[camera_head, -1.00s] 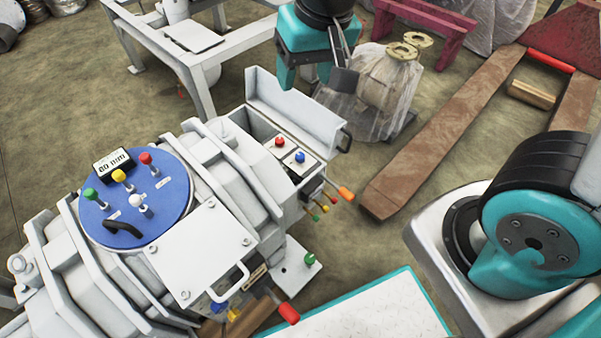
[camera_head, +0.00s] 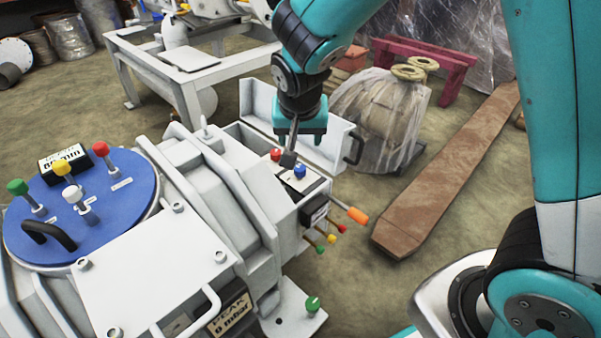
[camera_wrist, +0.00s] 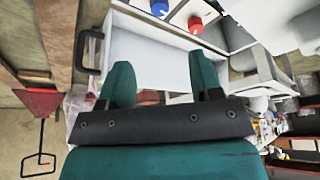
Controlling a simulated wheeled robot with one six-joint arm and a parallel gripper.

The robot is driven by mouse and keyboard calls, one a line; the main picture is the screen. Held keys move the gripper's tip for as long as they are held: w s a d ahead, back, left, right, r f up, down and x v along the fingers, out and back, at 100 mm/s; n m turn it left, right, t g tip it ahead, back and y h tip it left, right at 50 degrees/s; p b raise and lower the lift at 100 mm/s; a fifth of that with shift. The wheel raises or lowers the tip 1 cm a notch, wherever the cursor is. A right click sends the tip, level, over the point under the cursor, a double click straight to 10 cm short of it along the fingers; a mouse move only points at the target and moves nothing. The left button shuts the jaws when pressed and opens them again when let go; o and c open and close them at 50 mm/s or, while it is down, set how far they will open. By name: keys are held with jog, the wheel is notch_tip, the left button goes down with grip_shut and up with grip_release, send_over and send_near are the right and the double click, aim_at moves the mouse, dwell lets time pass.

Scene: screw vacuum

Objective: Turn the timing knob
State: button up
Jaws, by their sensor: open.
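A blue round panel (camera_head: 135,195) on the white machine carries green, yellow, red and white knobs and a small display (camera_head: 63,160) reading in min. A separate box on the machine has a red knob (camera_head: 276,154) and a blue knob (camera_head: 299,171). None is legibly labelled as the timing knob. My gripper (camera_head: 302,131) is open and empty, pointing down just above and behind the red and blue knobs. In the wrist view my gripper (camera_wrist: 162,78) shows two spread teal fingers. The blue knob (camera_wrist: 160,8) and red knob (camera_wrist: 195,25) lie beyond them at the top edge, apart from the fingers.
A raised white panel (camera_head: 335,150) with a dark handle stands behind the knob box. An orange-tipped lever (camera_head: 357,215) and small coloured knobs (camera_head: 331,238) stick out from the box's side. A wrapped object (camera_head: 375,115) and a brown beam (camera_head: 440,180) are on the floor.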

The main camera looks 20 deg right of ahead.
aim_at(300, 168)
jog(key=b+x, duration=0.6)
jog(key=x, duration=0.8)
jog(key=shift+f, duration=0.15)
jog(key=shift+c, duration=0.2)
jog(key=c, duration=0.9)
